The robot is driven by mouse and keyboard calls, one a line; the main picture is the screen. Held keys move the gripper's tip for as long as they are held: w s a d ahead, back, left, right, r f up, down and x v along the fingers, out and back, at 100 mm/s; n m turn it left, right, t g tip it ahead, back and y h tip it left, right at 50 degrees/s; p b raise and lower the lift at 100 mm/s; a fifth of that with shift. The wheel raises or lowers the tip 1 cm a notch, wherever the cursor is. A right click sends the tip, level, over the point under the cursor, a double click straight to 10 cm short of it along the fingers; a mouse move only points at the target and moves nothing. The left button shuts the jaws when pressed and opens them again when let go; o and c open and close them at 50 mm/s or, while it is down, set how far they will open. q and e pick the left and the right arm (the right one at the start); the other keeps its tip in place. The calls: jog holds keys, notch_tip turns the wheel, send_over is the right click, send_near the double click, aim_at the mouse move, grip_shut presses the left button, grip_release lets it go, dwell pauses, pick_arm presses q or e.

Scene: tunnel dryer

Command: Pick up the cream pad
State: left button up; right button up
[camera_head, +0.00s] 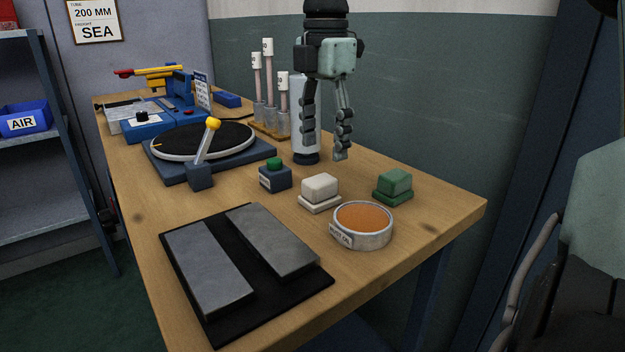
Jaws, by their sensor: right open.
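The cream pad (320,186) is a small rounded block sitting on a pale base plate (321,206) near the middle of the bench. My right gripper (325,155) hangs fingers down from the top of the picture, open and empty. Its fingertips appear above the cream pad in the picture, apart from it, in front of a white and blue cylinder (301,140). My left gripper is not in view.
On the bench (440,210), a green pad (396,181) stands right of the cream pad. A round tin (366,236) with orange contents is just in front. A blue box with a green button (275,176) is left. Grey plates (272,238) lie on a black mat (255,317). A turntable (195,142) stands behind.

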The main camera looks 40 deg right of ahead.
aim_at(320, 179)
jog(key=shift+f, duration=0.25)
jog(key=f, duration=0.4)
jog(key=a+f, duration=0.1)
jog(key=f, duration=0.1)
jog(key=shift+s+f+p, duration=0.1)
jog(key=shift+f+p, duration=0.05)
jog(key=shift+p, duration=0.25)
jog(key=shift+f, duration=0.4)
jog(key=shift+c, duration=1.1)
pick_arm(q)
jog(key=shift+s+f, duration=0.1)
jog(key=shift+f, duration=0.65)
pick_arm(e)
jog(key=c, duration=1)
jog(key=shift+d, duration=0.1)
jog(key=shift+c, duration=0.2)
